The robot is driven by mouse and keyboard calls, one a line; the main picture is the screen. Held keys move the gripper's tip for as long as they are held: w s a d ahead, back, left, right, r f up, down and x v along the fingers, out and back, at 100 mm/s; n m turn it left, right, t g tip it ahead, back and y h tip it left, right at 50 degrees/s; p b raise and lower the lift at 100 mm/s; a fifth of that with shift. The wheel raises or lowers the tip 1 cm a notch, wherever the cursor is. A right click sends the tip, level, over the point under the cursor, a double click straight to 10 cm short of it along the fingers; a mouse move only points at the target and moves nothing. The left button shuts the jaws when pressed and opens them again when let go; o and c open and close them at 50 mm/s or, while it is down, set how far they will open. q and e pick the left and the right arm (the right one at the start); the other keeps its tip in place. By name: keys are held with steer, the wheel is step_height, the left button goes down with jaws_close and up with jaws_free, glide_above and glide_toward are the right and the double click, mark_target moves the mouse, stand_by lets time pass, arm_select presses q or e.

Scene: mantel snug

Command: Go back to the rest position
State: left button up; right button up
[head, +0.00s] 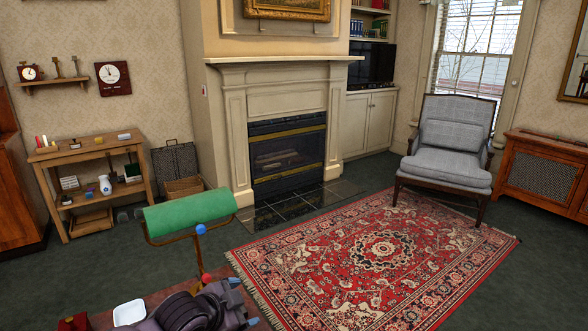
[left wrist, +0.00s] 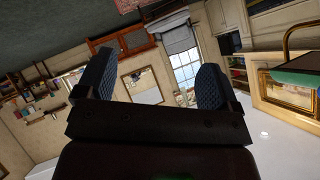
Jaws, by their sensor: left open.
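My left gripper (head: 243,301) is low in the head view, to the right of a green-shaded lamp's stem, with its blue-tipped fingers spread. In the left wrist view the two fingers of the left gripper (left wrist: 151,88) stand wide apart. Nothing is held between them; only the far room shows in the gap. My right gripper is in neither view.
The green lamp (head: 190,212), with a brass frame, stands close in front of the arm. A white dish (head: 129,312) and a red box (head: 73,323) sit at the bottom left. Beyond are a patterned rug (head: 380,250), a fireplace (head: 287,155) and a grey armchair (head: 445,150).

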arm_select(q)
steer(key=s+a+f+n+y+p, duration=0.1)
steer(key=s+a+f+n+y, duration=0.1)
steer(key=s, duration=0.9)
steer(key=s+a+f+n+t+y+p, duration=0.1)
steer(key=s+a+f+n+y+p, duration=0.1)
steer(key=s+a+f+n, duration=0.3)
steer(key=s+a+f+n+y+p, duration=0.2)
steer(key=s+a+n, duration=0.3)
steer(key=s, duration=1.3)
steer(key=a+f, duration=0.1)
steer(key=a, duration=0.2)
steer(key=shift+a+f+t, duration=0.3)
steer(key=shift+t, duration=0.1)
steer(key=shift+c, duration=0.5)
